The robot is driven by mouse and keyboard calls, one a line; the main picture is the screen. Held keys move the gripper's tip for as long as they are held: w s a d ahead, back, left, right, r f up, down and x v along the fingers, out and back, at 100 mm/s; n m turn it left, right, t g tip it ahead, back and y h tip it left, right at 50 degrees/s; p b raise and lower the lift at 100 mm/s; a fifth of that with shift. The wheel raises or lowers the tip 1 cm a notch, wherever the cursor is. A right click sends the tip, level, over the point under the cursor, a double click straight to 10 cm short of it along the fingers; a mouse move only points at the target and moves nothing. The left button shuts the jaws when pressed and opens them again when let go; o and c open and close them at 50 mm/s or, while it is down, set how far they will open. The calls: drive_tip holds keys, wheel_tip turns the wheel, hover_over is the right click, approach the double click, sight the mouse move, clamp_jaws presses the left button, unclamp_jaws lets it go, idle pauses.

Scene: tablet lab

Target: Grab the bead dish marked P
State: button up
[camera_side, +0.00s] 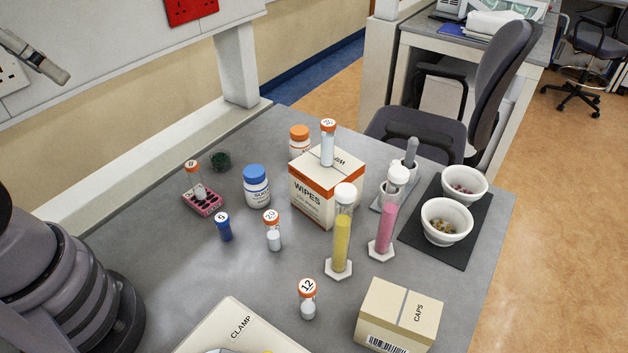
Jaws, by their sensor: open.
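Two white bowls stand on a black mat (460,256) at the right of the table. The rear bowl (475,180) holds small pinkish-red pieces. The front bowl (458,234) holds small yellow-brown pieces. I can read no letter P on either one. A small dark green round thing (220,161) lies at the back left; its marking cannot be made out. The grey tip of my gripper (52,70) shows at the upper left edge, in front of the wall and far from the bowls. The rest of it is out of frame. It is open, with nothing seen in it.
A WIPES box (312,199) with a vial on top, yellow (341,245) and pink (384,230) cylinders, and a pestle (411,152) stand left of the mat. A CAPS box (399,316) and CLAMP box (235,335) are in front. Several capped vials and bottles stand left of centre.

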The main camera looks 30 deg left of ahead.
drive_tip(key=o, duration=0.4)
drive_tip(key=m+t+y, duration=0.3)
drive_tip(key=m+y, duration=0.8)
drive_tip(key=m, duration=1.4)
hover_over(220, 160)
drive_tip(key=s+d, duration=0.3)
drive_tip(key=d, duration=0.1)
wheel_tip(220, 160, down, 30)
drive_tip(key=f, duration=0.5)
drive_tip(key=a+f, duration=0.1)
drive_tip(key=f, duration=0.2)
drive_tip(key=shift+w+f, duration=0.1)
drive_tip(key=shift+w, duration=0.25)
drive_tip(key=shift+g, duration=0.3)
drive_tip(key=shift+x, duration=3.25)
